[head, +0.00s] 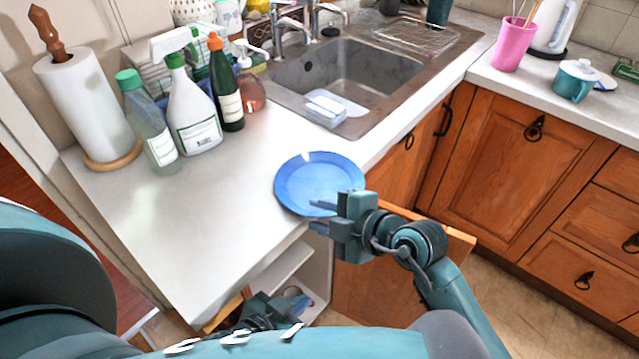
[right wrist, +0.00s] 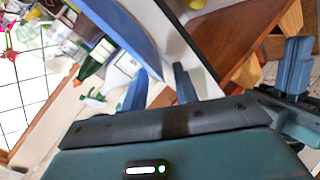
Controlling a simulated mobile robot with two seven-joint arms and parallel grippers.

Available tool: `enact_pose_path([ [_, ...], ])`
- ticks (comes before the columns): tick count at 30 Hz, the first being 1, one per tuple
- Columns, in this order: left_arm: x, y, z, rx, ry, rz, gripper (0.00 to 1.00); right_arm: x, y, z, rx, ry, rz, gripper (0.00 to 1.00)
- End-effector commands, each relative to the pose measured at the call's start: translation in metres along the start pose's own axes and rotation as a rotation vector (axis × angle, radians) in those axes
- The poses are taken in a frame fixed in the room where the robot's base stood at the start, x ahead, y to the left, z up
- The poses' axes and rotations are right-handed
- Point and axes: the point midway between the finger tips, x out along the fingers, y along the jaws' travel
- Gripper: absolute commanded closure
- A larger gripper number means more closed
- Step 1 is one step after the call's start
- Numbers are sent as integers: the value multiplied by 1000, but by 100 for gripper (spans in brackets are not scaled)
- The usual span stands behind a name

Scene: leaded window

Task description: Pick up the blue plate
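The blue plate (head: 305,180) lies on the white counter close to its front edge. My right gripper (head: 321,216) is at the plate's near rim in the head view, with one finger over the rim and the other lower, in front of the counter edge. Its fingers are apart. In the right wrist view the plate (right wrist: 122,25) shows edge-on, its rim reaching toward the gap between the fingertips (right wrist: 159,84); I cannot tell whether they touch it. My left gripper (head: 265,312) is low, below the counter by an open shelf, and its fingers are not clear.
Several bottles (head: 193,110) and a paper towel roll (head: 85,105) stand on the counter's left. A sink (head: 345,75) with a sponge packet (head: 326,110) at its near edge lies behind the plate. An open cupboard door (head: 375,290) is below my right gripper.

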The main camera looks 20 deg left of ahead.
Motion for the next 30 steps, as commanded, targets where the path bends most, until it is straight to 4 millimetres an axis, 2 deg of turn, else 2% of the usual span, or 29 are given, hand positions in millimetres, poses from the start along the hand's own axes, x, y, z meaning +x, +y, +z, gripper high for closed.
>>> enact_pose_path([
  [1, 0, 0, 0, 0, 0, 0, 100, 0, 0, 0, 0, 0, 0, 73],
  [11, 0, 0, 0, 0, 0, 0, 100, 0, 0, 0, 1, 0, 0, 100],
  [30, -1, 1, -1, 0, 0, 2, 100, -3, 6, -3, -2, 1, 5, 100],
])
